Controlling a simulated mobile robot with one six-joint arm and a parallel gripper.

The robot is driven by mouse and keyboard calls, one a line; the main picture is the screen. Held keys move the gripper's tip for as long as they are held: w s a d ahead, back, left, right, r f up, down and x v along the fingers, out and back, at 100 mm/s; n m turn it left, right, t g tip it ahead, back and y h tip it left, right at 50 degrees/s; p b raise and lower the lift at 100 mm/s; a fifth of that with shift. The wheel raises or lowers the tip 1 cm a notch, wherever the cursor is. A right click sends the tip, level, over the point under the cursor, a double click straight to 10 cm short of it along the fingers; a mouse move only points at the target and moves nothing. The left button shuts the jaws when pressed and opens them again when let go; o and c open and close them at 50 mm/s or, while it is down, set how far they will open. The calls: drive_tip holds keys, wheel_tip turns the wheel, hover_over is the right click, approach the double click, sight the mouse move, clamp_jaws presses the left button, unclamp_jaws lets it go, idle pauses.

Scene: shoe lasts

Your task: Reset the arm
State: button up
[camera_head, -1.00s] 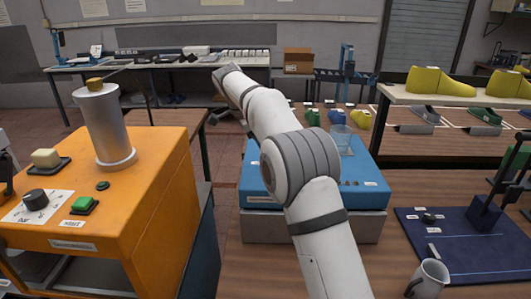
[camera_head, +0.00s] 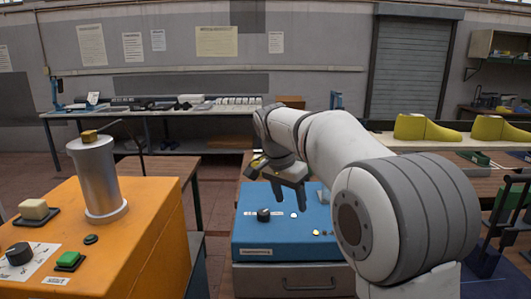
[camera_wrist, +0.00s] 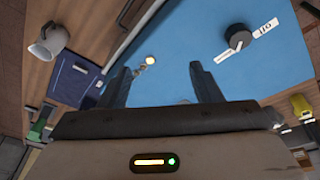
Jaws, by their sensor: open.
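My white and grey arm reaches in from the lower right of the head view and folds over the blue box. My gripper (camera_head: 288,190) hangs at its end above the blue box (camera_head: 255,238), with dark fingers pointing down. In the wrist view my gripper (camera_wrist: 165,82) shows two dark fingers spread apart with nothing between them. The blue top of the box (camera_wrist: 190,45) lies beyond the fingertips. A black knob (camera_head: 264,214) sits on the box, and it also shows in the wrist view (camera_wrist: 237,37).
An orange machine (camera_head: 110,240) with a metal cylinder (camera_head: 98,180) and green button (camera_head: 68,260) stands at left. Yellow shoe lasts (camera_head: 425,129) stand on a shelf at right. A mug (camera_wrist: 48,41) and dark blue mat (camera_wrist: 75,75) show in the wrist view.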

drive_tip(key=s+d+f+n+y, duration=0.1)
drive_tip(key=s+d+f+n, duration=0.2)
drive_tip(key=s, duration=0.6)
drive_tip(key=s+d+f+n+t, duration=0.1)
drive_tip(key=s+d+f+n, duration=0.2)
drive_tip(key=s, duration=0.7)
drive_tip(key=s+d+f+n+y, duration=0.1)
drive_tip(key=s+d+f+n, duration=0.1)
drive_tip(key=s+f, duration=0.3)
drive_tip(key=s+d, duration=0.1)
drive_tip(key=s, duration=0.3)
drive_tip(key=shift+s+d+n+y, duration=0.15)
drive_tip(key=shift+n+y, duration=0.15)
drive_tip(key=shift+n, duration=0.1)
